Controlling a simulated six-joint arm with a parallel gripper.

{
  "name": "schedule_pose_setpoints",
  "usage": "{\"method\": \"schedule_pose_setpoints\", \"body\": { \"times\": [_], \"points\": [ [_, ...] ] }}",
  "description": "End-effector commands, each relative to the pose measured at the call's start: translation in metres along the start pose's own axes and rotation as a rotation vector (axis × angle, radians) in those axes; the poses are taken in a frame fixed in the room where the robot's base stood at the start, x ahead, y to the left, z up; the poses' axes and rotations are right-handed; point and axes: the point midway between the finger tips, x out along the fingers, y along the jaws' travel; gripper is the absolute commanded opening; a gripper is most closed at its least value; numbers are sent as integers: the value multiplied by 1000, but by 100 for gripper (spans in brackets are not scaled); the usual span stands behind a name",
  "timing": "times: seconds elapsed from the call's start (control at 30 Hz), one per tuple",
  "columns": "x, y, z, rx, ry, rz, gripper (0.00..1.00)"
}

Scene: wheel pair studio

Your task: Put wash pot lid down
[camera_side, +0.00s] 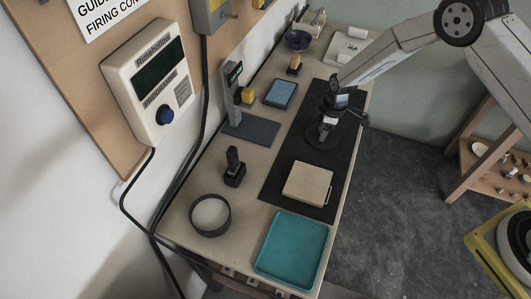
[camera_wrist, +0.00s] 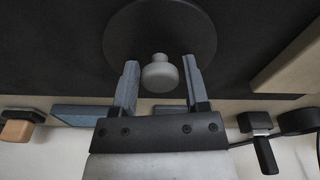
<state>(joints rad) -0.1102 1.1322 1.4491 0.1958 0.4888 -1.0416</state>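The lid is a dark round disc (camera_side: 323,136) low over or on the black mat, under my gripper in the side view. In the wrist view the disc (camera_wrist: 125,38) has a pale grey knob (camera_wrist: 160,72) standing up from it. My gripper (camera_wrist: 159,64) is open, with one finger on each side of the knob and a narrow gap showing at both sides. In the side view my gripper (camera_side: 328,120) points down over the disc. Whether the disc rests on a pot or directly on the mat cannot be told.
The black mat (camera_side: 287,147) runs along the bench. A pale square block (camera_side: 307,184), a teal tray (camera_side: 291,247), a black ring-shaped vessel (camera_side: 210,231) and a black stamp-like tool (camera_side: 234,172) are nearer the camera. A blue pad (camera_side: 281,94) and blue bowl (camera_side: 298,40) are farther back.

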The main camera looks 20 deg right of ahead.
Motion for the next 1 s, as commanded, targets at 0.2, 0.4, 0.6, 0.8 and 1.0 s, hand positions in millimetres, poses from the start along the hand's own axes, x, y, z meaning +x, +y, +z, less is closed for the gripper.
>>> {"method": "schedule_pose_setpoints", "body": {
  "times": [0.2, 0.4, 0.6, 0.8, 1.0],
  "points": [
    [0, 0, 0, 0, 0, 0, 0],
    [0, 0, 0, 0, 0, 0, 0],
    [-4, 0, -1, 0, 1, 1, 0],
    [-16, 0, -2, 0, 1, 0, 0],
    [-37, -4, -2, 0, 0, -1, 0]
  ]
}}
